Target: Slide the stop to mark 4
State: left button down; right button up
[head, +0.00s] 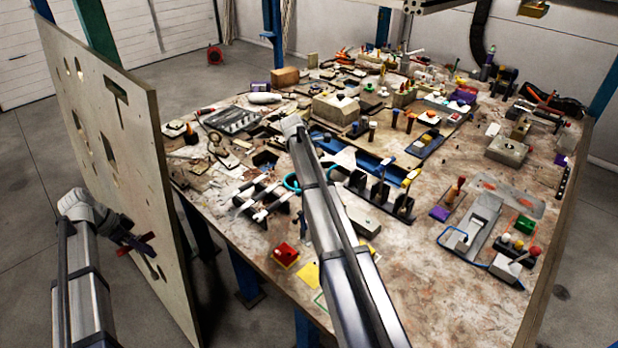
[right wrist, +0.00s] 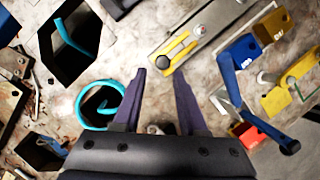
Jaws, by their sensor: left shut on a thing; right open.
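An upright wooden panel (head: 115,150) with cut-out holes stands at the left. My left gripper (head: 136,243) is at the lower part of its face, shut on a small dark red piece (head: 147,238). I cannot tell for sure whether this piece is the stop. No numbered marks can be read, so mark 4 is not made out. My right arm reaches over the table, and its gripper is hidden in the head view. In the right wrist view my right gripper (right wrist: 161,80) is open and empty above the table.
A crowded workbench (head: 420,270) fills the middle and right. A teal ring (right wrist: 98,105) lies close beside the right gripper's left finger. A blue bracket (right wrist: 232,75) is to its right. A red block (head: 286,253) sits near the bench's front edge. Bare floor lies left of the panel.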

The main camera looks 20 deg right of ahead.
aim_at(143, 239)
pick_arm(q)
notch_tip(143, 239, up, 8)
jog(key=p, duration=0.6)
jog(key=shift+f, duration=0.2)
pick_arm(e)
jog(key=v, duration=0.8)
jog(key=shift+a, duration=0.1)
pick_arm(q)
notch_tip(143, 239, down, 3)
jog(key=shift+r+b, duration=0.1)
jog(key=shift+b, duration=1.1)
notch_tip(143, 239, down, 2)
jog(key=shift+f+b, duration=0.2)
jog(key=shift+b, duration=1.05)
pick_arm(e)
jog(key=s+a+f+m+y, duration=0.1)
jog(key=s+a+f+m, duration=0.2)
jog(key=s+a, duration=1.2)
jog(key=s+a+f+m+t+y, duration=0.1)
jog(key=s+a+f+m, duration=0.2)
jog(key=s+a, duration=1.2)
jog(key=s+m, duration=0.3)
jog(key=s, duration=0.1)
jog(key=shift+a+f+m+y, duration=0.25)
jog(key=shift+f+m+y, duration=0.05)
jog(key=shift+m+y, duration=0.1)
